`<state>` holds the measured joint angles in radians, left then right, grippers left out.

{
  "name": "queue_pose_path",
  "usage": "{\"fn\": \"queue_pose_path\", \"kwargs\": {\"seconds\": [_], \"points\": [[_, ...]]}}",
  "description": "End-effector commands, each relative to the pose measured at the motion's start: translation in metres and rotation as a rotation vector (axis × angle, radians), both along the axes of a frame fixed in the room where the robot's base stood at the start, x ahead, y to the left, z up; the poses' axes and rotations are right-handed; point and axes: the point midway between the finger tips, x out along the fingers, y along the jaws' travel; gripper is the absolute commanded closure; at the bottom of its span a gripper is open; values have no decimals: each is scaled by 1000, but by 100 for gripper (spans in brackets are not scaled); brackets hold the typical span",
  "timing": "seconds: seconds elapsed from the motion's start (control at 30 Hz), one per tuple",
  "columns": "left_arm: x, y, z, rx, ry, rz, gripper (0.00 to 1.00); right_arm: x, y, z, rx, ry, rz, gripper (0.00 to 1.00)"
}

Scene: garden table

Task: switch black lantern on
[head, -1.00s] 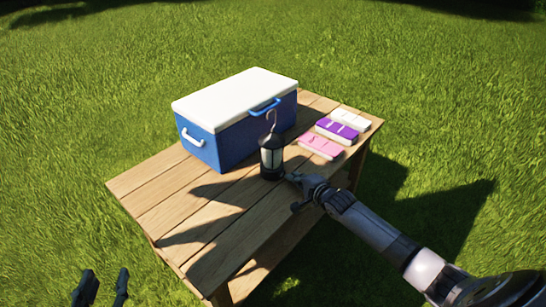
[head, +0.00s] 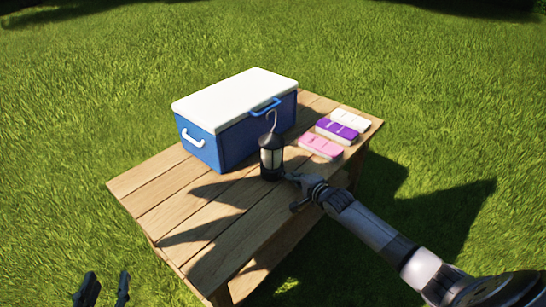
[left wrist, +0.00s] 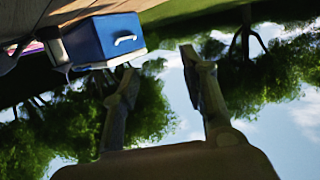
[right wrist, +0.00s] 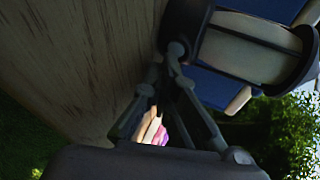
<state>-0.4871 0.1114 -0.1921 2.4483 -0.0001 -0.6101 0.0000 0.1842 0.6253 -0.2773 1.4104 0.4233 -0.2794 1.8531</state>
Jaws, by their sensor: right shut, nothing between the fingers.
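The black lantern (head: 271,160) stands upright on the wooden table (head: 165,207), in front of the cooler, with its hook handle up. Its panes look pale; I cannot tell if it is lit. My right gripper (head: 289,178) is low at the lantern's right side. In the right wrist view its fingertips (right wrist: 174,54) are together at the edge of the lantern's base (right wrist: 298,60); contact is unclear. No switch can be made out. My left gripper (head: 104,290) is open and empty, off the table at the lower left. The lantern also shows in the left wrist view (left wrist: 51,45).
A blue cooler (head: 232,142) with a white lid stands close behind the lantern. Pink (head: 320,147), purple (head: 337,131) and white (head: 351,120) books lie at the table's right. The front left of the table is clear. Grass surrounds it.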

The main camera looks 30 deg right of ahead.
Motion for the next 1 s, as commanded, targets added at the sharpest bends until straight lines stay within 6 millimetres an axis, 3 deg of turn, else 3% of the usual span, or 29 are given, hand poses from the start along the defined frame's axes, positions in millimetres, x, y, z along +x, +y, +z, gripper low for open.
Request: {"fn": "queue_pose_path", "kwargs": {"seconds": [1.0], "points": [[-5, 3, -11, 16, 66, 5, 60, 5, 3, 1, -1, 0, 0, 100]]}}
